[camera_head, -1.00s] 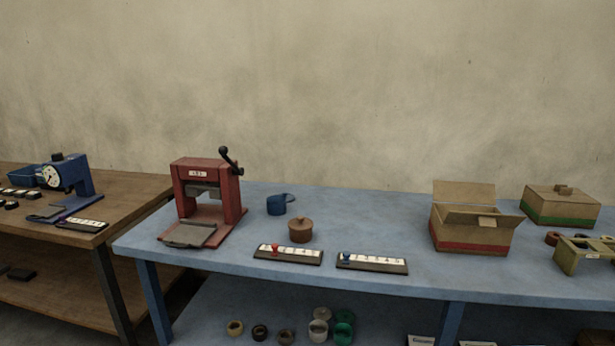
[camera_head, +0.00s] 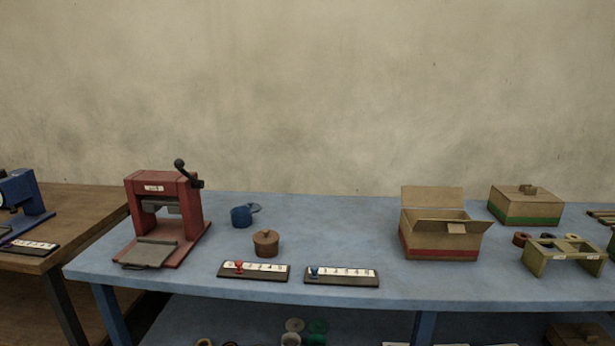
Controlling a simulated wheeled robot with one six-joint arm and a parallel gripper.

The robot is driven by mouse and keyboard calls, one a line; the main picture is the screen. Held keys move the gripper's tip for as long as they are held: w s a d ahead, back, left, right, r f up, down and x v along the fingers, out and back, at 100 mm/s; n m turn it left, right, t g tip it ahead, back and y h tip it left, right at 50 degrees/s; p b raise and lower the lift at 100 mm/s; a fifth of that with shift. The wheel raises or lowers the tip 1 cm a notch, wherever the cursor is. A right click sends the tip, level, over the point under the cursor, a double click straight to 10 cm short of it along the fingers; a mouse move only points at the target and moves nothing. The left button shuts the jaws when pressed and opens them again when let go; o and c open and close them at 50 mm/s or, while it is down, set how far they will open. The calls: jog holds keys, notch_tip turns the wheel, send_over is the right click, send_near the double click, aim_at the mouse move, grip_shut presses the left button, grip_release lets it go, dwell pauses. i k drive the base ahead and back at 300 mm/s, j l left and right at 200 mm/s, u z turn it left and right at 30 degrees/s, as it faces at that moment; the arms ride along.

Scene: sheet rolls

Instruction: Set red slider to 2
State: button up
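The red slider (camera_head: 239,267) is a small red knob on a dark board with a white numbered strip (camera_head: 265,269), near the front edge of the blue table. The knob stands toward the left end of its strip; the digits are too small to read surely. To its right is a like board (camera_head: 352,276) with a blue slider (camera_head: 314,272), also toward its left end. My gripper is not in view.
A red press (camera_head: 165,212) with a black-knobbed lever stands left on the blue table (camera_head: 360,225). A brown lidded pot (camera_head: 266,244) and a blue container (camera_head: 243,215) stand behind the red slider's board. An open cardboard box (camera_head: 440,241), a closed box (camera_head: 525,206) and a greenish holder (camera_head: 563,256) are at right.

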aim_at(238, 263)
jog(key=i+j, duration=0.1)
jog(key=j, duration=0.2)
jog(key=i+j, duration=0.15)
jog(key=j, duration=0.2)
jog(key=i+j+z, duration=0.1)
jog(key=j, duration=0.2)
jog(key=i+j, duration=0.15)
jog(key=j, duration=0.15)
